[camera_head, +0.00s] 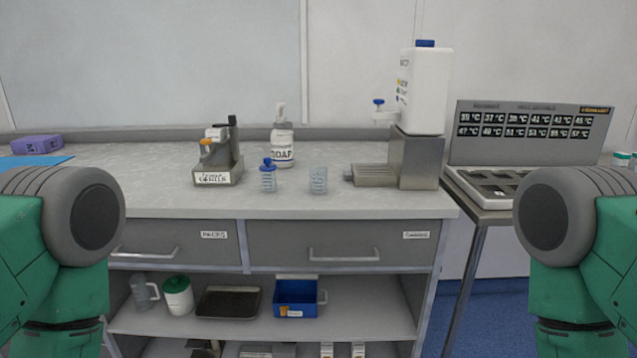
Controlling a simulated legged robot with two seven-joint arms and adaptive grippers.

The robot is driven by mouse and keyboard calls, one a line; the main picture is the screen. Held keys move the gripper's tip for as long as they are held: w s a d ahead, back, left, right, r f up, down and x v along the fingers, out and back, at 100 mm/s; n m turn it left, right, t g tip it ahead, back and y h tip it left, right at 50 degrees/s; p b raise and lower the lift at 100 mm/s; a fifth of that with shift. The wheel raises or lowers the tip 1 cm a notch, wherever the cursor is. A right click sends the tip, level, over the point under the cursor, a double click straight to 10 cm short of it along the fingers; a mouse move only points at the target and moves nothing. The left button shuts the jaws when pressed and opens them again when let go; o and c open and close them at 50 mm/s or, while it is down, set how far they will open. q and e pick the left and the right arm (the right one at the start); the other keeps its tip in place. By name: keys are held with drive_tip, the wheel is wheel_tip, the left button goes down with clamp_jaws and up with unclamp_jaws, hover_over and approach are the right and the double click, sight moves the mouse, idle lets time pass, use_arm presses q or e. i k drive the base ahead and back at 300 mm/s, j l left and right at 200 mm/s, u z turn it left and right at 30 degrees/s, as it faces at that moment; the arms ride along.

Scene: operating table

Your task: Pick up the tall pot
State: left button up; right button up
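No thing in view is marked as the tall pot, and I cannot tell for sure which one it is. A small clear ribbed pot with a blue top (268,176) stands upright on the counter. A similar clear pot without a top (318,180) stands to its right. A white container with a green lid (178,296) stands on the open shelf below, beside a clear jug (144,291). My green and grey arm parts show at both sides, but neither gripper is in view.
On the counter (120,185) stand a grey holder (218,160), a soap bottle (282,145) and a large white bottle (428,90) on a metal block. The shelf holds a dark tray (228,302) and blue bin (296,300). The counter's front strip is clear.

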sight(317, 173)
drive_tip(key=i+l, duration=0.45)
drive_tip(key=l, duration=0.25)
drive_tip(key=i+l+u, duration=0.1)
drive_tip(key=i+l, duration=0.15)
drive_tip(key=l, duration=0.1)
